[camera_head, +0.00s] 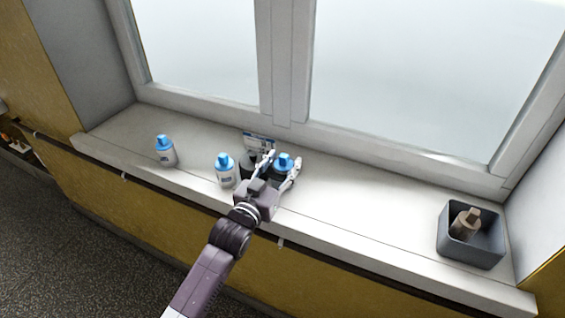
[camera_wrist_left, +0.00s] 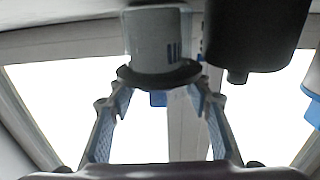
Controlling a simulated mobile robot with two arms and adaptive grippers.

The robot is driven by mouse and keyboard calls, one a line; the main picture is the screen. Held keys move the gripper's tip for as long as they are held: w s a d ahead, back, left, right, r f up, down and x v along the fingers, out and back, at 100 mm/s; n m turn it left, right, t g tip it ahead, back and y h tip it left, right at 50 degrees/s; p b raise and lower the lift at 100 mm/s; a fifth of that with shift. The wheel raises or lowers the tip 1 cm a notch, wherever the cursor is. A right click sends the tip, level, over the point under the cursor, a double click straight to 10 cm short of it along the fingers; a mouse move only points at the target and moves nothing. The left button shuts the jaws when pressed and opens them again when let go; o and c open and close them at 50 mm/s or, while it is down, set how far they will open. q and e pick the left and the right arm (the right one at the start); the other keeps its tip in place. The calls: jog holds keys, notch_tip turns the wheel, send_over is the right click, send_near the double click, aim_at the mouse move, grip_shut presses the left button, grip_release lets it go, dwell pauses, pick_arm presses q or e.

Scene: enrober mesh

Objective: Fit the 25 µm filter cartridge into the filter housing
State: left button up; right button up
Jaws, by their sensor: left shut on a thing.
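My left gripper (camera_head: 279,168) is shut around a white filter cartridge with a blue top (camera_head: 284,160). In the left wrist view, which shows the scene upside down, its fingertips (camera_wrist_left: 160,85) meet a dark collar below the blue top of this white cartridge (camera_wrist_left: 155,42). I cannot tell whether it rests on the sill. Two other blue-topped white cartridges stand to the left, one near (camera_head: 226,177) and one farther (camera_head: 167,157). Labels are unreadable.
A pale windowsill (camera_head: 345,207) carries everything; its right middle is clear. A printed card (camera_head: 259,140) stands behind the gripper, close to the window frame. A grey open box (camera_head: 474,252) at the right end holds a brownish used-looking cartridge (camera_head: 464,224).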

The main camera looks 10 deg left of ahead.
pick_arm(q)
jog(key=shift+f, duration=0.1)
jog(key=o, duration=1.2)
jog(key=shift+c, duration=0.2)
